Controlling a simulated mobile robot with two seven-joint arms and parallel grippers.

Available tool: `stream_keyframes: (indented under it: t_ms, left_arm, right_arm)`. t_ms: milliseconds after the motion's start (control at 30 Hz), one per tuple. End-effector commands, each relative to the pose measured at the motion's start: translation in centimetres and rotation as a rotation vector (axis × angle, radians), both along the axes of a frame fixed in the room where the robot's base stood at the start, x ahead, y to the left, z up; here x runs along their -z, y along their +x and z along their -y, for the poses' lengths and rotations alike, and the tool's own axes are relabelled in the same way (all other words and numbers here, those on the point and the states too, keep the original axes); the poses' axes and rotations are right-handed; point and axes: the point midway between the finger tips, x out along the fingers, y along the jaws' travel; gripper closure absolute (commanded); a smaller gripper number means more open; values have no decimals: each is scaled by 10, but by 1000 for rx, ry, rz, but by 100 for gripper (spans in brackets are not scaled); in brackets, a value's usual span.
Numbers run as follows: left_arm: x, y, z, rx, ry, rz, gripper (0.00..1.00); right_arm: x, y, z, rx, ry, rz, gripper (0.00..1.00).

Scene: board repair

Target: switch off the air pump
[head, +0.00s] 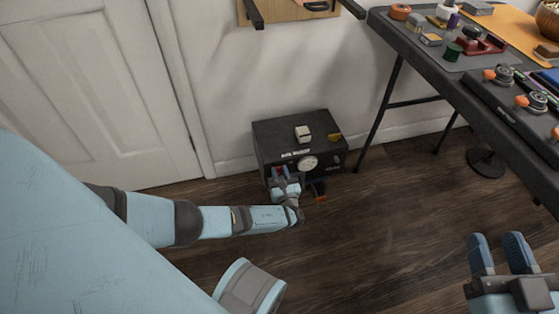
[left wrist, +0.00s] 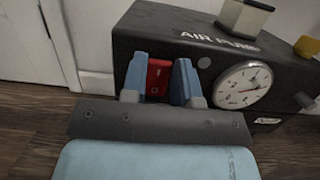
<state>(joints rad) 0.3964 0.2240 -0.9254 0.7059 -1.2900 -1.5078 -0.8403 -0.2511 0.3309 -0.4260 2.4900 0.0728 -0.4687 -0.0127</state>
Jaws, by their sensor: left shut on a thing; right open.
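The air pump (head: 265,137) is a black box on the wooden floor against the wall. It also shows in the left wrist view (left wrist: 150,30), with its "AIR PUMP" lettering, a round white gauge (left wrist: 242,86) and a red switch (left wrist: 158,76) on the front. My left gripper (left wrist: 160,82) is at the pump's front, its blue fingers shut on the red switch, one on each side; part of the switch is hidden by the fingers. In the head view my left gripper (head: 281,176) covers the pump's lower left front. My right gripper (head: 505,255) is open and empty at the lower right.
A cream block (head: 303,133) and a yellow piece (head: 335,138) are on top of the pump. A dark worktable (head: 455,85) with tools and parts stands at the right, a round foot (head: 486,163) beneath it. A white door (head: 90,85) is at the left. The middle floor is clear.

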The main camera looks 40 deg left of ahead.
Motion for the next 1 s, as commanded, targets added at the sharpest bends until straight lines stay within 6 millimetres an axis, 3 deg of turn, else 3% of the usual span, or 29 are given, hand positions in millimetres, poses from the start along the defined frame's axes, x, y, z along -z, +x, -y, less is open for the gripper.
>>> stream_keyframes:
  t_ms: [33,433,467,533,567,1000]
  left_arm:
    - [6,0,0,-2,34,26,96]
    - [2,0,0,-1,75,63,96]
    - [2,0,0,-1,74,62,66]
    - [2,0,0,-1,74,62,50]
    - [2,0,0,-1,74,62,47]
    - [4,-2,-2,-1,73,61,47]
  right_arm:
    - [4,1,1,1,-15,27,57]
    - [0,2,1,3,-25,45,57]
    - [0,2,1,3,-25,45,57]
    - [0,2,1,2,-24,44,57]
    - [0,2,1,2,-25,43,57]
    - [1,1,1,2,-25,42,57]
